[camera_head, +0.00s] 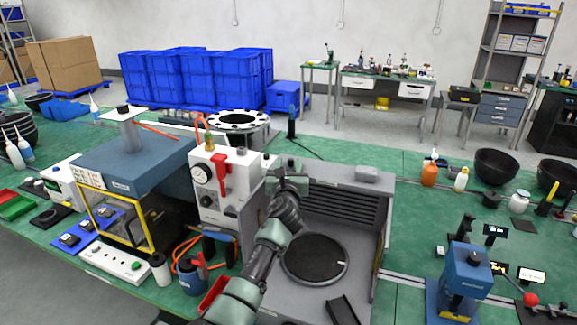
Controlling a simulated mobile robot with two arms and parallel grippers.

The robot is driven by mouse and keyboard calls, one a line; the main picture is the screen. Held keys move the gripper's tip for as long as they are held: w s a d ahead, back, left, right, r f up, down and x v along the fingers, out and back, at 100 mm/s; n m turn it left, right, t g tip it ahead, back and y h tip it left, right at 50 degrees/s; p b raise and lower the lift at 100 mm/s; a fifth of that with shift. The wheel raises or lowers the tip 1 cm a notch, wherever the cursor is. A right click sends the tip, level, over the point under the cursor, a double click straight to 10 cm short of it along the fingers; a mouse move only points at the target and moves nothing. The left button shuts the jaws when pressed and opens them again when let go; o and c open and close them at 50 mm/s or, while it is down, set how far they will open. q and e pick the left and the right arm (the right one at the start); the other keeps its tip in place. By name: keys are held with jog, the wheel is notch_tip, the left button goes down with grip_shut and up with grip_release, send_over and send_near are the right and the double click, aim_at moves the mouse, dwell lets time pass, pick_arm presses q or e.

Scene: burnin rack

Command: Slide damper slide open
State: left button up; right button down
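A grey open-front enclosure (335,178) stands on the green bench, with a dark slatted panel (345,212) at its back and a round dark plate (314,258) on its floor. A small light grey block (368,174) sits on its top right edge; I cannot tell for sure whether this is the damper slide. My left arm reaches up from the bottom, and my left gripper (287,168) is at the enclosure's upper left corner, left of the block and apart from it. Its fingers are too small and overlapped to read. My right gripper is not in view.
A white gauge unit (222,190) with a red handle stands close left of my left gripper. A blue-grey oven (133,165) with a yellow-framed door is further left. A blue press (465,280) stands at right. Green bench (408,225) right of the enclosure is mostly clear.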

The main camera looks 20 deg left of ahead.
pick_arm(q)
jog(key=shift+s+d, duration=0.15)
jog(key=shift+s, duration=0.2)
jog(key=v, duration=0.7)
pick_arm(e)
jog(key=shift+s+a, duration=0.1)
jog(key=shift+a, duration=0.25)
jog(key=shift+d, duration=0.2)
